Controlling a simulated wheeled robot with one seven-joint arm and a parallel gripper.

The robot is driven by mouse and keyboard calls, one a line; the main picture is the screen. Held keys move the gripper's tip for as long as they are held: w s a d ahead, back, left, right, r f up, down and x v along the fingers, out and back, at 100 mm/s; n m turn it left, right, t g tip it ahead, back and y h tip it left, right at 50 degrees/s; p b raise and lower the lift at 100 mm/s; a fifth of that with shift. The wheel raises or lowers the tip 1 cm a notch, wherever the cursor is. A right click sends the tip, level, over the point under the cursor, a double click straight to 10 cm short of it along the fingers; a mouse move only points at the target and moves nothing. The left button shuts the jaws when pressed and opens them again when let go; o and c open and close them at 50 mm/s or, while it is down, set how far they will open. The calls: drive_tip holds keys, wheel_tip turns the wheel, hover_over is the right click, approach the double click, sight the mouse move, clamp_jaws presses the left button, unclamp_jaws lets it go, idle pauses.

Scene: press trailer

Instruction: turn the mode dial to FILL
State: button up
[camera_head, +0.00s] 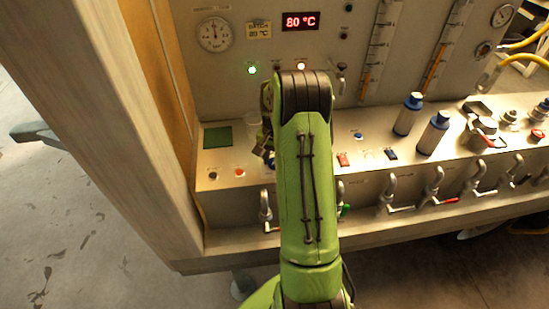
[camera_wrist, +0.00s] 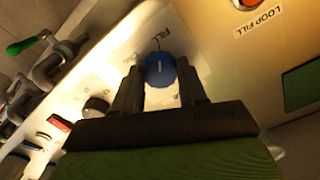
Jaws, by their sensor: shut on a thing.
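The mode dial (camera_wrist: 160,69) is a round blue knob with a short white mark on its top, seen in the wrist view. Faint lettering that seems to read FILL (camera_wrist: 168,38) is printed on the panel just beyond it, upside down and blurred. My gripper (camera_wrist: 159,74) is shut on the dial, with one dark finger on each side of it. In the head view my green arm reaches over the panel, and my gripper (camera_head: 267,145) is mostly hidden behind its wrist. Only a sliver of blue shows there, so the dial's angle cannot be read from that view.
An orange button with a LOOP FILL label (camera_wrist: 258,22) and a green square (camera_head: 218,137) lie near the dial. Levers (camera_head: 265,210) line the panel's front edge. Blue-capped bottles (camera_head: 408,114) stand to the right. Gauges and a red 80 °C display (camera_head: 300,21) are on the upright panel behind.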

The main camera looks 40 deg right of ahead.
drive_tip(key=o, duration=1.1)
drive_tip(key=shift+c, duration=0.2)
drive_tip(key=shift+r, duration=0.1)
wheel_tip(320, 180, up, 16)
drive_tip(key=p, duration=0.2)
drive_tip(key=shift+f, duration=0.2)
drive_tip(key=s+a+r+n+t+h, duration=0.1)
drive_tip(key=s+a+r+n, duration=0.2)
drive_tip(key=a+r, duration=0.35)
drive_tip(key=s+a+r+n+t, duration=0.1)
drive_tip(key=s+a+r+n, duration=0.2)
drive_tip(key=a, duration=0.6)
drive_tip(key=s+a+f+n+t+y, duration=0.1)
drive_tip(key=s+a+f+n+t, duration=0.1)
drive_tip(key=s+a+n, duration=0.4)
drive_tip(key=s+a+t, duration=0.1)
drive_tip(key=s+a, duration=0.3)
drive_tip(key=s, duration=0.4)
drive_tip(key=shift+a+f+t, duration=0.2)
drive_tip(key=shift+a+t, duration=0.1)
drive_tip(key=shift+a, duration=0.1)
